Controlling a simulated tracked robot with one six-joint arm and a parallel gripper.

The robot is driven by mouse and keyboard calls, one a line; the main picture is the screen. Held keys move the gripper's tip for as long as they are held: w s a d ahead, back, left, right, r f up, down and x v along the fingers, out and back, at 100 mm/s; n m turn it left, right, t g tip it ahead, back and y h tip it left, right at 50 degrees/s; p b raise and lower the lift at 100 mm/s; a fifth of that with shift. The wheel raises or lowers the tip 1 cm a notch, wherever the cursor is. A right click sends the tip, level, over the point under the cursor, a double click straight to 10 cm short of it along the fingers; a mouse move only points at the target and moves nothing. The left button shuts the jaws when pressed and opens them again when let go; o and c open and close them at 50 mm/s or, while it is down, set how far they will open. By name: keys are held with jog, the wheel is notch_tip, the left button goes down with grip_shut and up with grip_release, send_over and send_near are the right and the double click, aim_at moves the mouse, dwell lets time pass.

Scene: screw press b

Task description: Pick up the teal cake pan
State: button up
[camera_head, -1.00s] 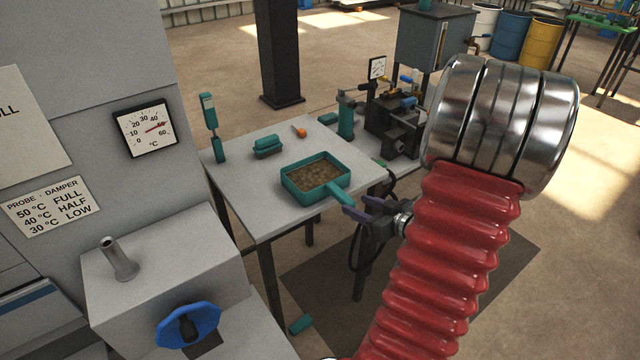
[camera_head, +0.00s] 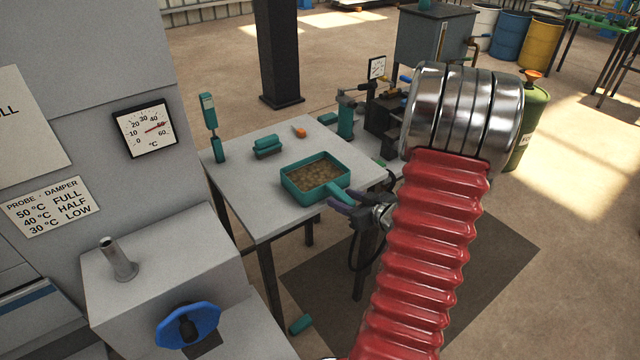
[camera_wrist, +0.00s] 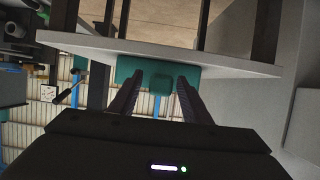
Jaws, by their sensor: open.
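The teal cake pan (camera_head: 286,186), a square tray filled with brown lumpy stuff, sits on the grey table near its front right edge. Its short teal handle (camera_head: 338,191) sticks out over that edge towards my gripper (camera_head: 344,201). My gripper is open, with its purple fingers at the handle end. In the wrist view, which looks upside down, the handle (camera_wrist: 161,83) shows between the two fingertips (camera_wrist: 159,85), with a gap on each side. The pan body (camera_wrist: 130,66) lies beyond. My red bellows arm hides part of the wrist.
The table (camera_head: 262,217) also carries a teal brush-like block (camera_head: 267,147), a small orange item (camera_head: 299,132) and a teal upright tool (camera_head: 209,115). A grey machine with a blue handwheel (camera_head: 188,325) stands at front left. A black pillar (camera_head: 279,50) stands behind.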

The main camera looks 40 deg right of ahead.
aim_at(326, 187)
jog(key=x, duration=0.4)
jog(key=shift+c, duration=0.2)
dwell(0.3)
grip_shut()
dwell(0.4)
